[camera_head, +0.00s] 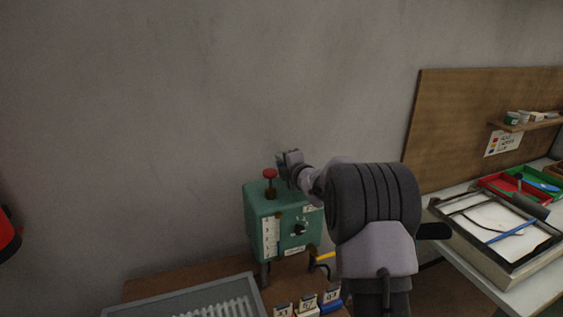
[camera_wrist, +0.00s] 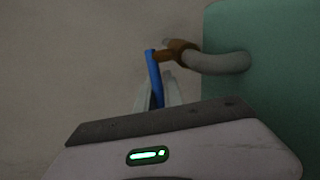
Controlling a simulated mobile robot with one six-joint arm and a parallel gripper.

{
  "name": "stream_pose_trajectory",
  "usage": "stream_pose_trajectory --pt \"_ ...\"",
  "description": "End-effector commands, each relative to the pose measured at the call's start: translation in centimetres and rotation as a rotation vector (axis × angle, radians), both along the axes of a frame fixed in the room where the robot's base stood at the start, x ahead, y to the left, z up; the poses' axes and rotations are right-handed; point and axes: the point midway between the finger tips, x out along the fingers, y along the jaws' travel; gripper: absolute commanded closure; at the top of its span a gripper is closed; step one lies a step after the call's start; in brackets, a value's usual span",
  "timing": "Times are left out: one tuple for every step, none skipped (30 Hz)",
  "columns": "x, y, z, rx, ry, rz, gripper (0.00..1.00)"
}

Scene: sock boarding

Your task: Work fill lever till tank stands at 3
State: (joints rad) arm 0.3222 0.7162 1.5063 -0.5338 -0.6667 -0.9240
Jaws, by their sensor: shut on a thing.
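The green tank box (camera_head: 263,213) stands on the brown bench in the head view. A white level scale (camera_head: 269,239) runs up its front left; its reading is too small to tell. My gripper (camera_head: 286,160) is at the back of the box, near its top. In the wrist view the blue fill lever (camera_wrist: 154,72) stands between the fingers of my gripper (camera_wrist: 158,88), which is shut on it. The lever joins a brown fitting (camera_wrist: 182,50) on a grey pipe that bends into the green box. The lever's lower end is hidden by my gripper.
A red knob (camera_head: 270,174) stands on top of the box, close left of my gripper. A black dial (camera_head: 300,229) is on its front. A grey ribbed tray (camera_head: 185,293) lies in front. A side table with a framed tray (camera_head: 466,244) stands at right.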

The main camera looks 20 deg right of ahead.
Motion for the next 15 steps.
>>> stream_pose_trajectory --pt "0.0 -0.01 -0.01 0.0 0.0 0.0 1.0" --pt "0.0 -0.01 -0.01 0.0 0.0 0.0 1.0" --pt "0.0 -0.01 -0.01 0.0 0.0 0.0 1.0" --pt "0.0 -0.01 -0.01 0.0 0.0 0.0 1.0" --pt "0.0 -0.01 -0.01 0.0 0.0 0.0 1.0" --pt "-0.02 -0.02 0.01 0.0 0.0 0.002 1.0" --pt "-0.04 -0.08 0.12 0.0 0.001 0.009 1.0" --pt "-0.09 -0.13 0.27 -0.001 0.001 0.025 1.0" --pt "-0.22 -0.19 0.5 -0.002 0.0 0.054 1.0" --pt "-0.34 -0.2 0.57 -0.001 0.001 0.08 1.0" --pt "-0.44 -0.15 0.58 -0.001 0.001 0.105 1.0" --pt "-0.56 -0.14 0.58 -0.001 0.0 0.136 1.0" --pt "-0.64 -0.11 0.46 0.0 0.001 0.154 1.0" --pt "-0.71 -0.02 0.37 -0.001 0.001 0.168 1.0" --pt "-0.76 0.03 0.27 0.0 0.0 0.178 1.0"
